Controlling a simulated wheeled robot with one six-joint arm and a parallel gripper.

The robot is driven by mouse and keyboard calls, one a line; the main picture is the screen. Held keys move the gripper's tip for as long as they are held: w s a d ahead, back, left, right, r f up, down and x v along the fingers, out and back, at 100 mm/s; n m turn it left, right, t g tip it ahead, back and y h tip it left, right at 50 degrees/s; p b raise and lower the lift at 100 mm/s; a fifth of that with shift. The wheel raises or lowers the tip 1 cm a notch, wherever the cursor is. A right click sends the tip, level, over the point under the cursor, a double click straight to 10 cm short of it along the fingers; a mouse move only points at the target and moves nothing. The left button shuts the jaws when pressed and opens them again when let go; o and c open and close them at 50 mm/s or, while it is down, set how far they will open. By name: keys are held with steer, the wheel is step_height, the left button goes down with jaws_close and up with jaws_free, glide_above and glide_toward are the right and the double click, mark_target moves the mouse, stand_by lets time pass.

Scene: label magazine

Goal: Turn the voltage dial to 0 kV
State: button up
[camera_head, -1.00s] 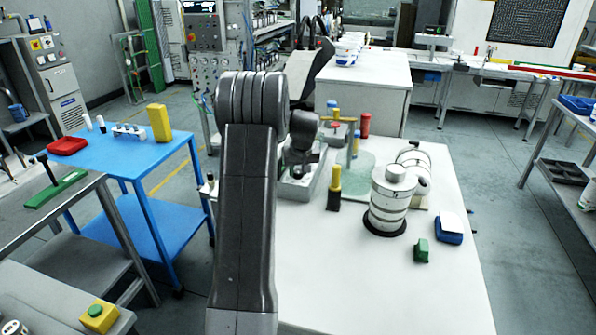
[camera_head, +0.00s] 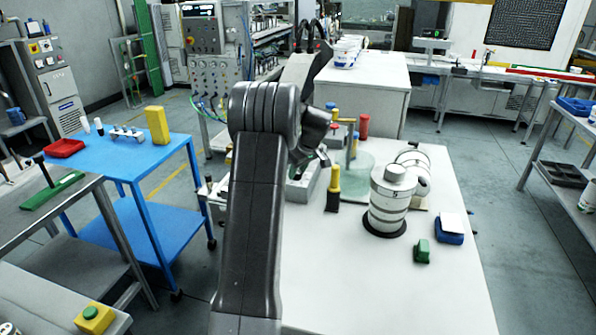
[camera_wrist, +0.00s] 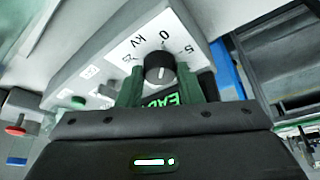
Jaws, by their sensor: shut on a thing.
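The voltage dial (camera_wrist: 159,67) is a round black knob with a light mark on its face, on a light grey panel in the wrist view. The printed labels 0, 5, 25 and kV stand around it, with 0 just above the knob. I cannot tell exactly which label the mark lines up with. My gripper (camera_wrist: 165,80) is shut on the dial, one green finger on each side. A green-lit display below the dial is partly hidden by the gripper. In the head view the grey control box (camera_head: 303,186) is partly behind my arm.
A yellow-and-black post (camera_head: 333,188), a white ringed cylinder (camera_head: 389,205), a green block (camera_head: 421,251) and a blue box (camera_head: 449,232) stand on the white table (camera_head: 400,290). In the wrist view, a red button (camera_wrist: 15,130) is at the left. The table's front is clear.

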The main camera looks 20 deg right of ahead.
steer(key=o, duration=1)
steer(key=shift+c, duration=0.2)
steer(key=b+v, duration=0.1)
steer(key=v, duration=1.2)
steer(key=shift+r+b, duration=0.3)
steer(key=shift+r, duration=0.15)
steer(key=p+x, duration=0.1)
steer(key=x, duration=1.3)
steer(key=shift+s+p, duration=0.15)
steer(key=shift+p, duration=0.2)
